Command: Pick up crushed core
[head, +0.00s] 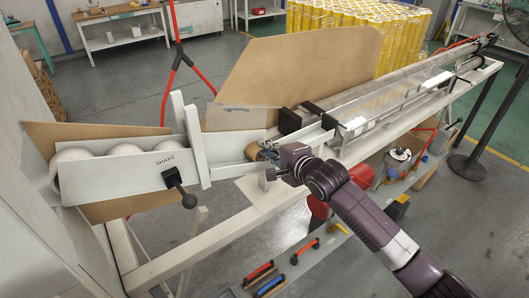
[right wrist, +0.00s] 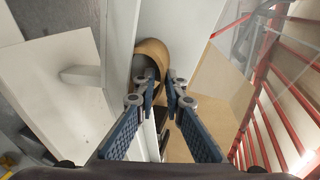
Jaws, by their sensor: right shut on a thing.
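The crushed core (head: 252,151), a short brown cardboard tube, lies in the white chute at its right part. In the right wrist view the core (right wrist: 152,48) shows as a bent, flattened ring. My right gripper (head: 267,155) reaches in from the right at the chute and is shut on the core's near edge. In the right wrist view its fingers (right wrist: 161,77) pinch the core wall between the white chute walls. The core still appears to be inside the chute. My left gripper is not in view.
Several white rolls (head: 75,154) sit at the left end of the chute (head: 120,176), which is marked SHAKE and has a black knob (head: 188,200). Upright white posts (head: 190,138) and brown boards (head: 300,62) flank it. A lower shelf (head: 315,250) holds tools.

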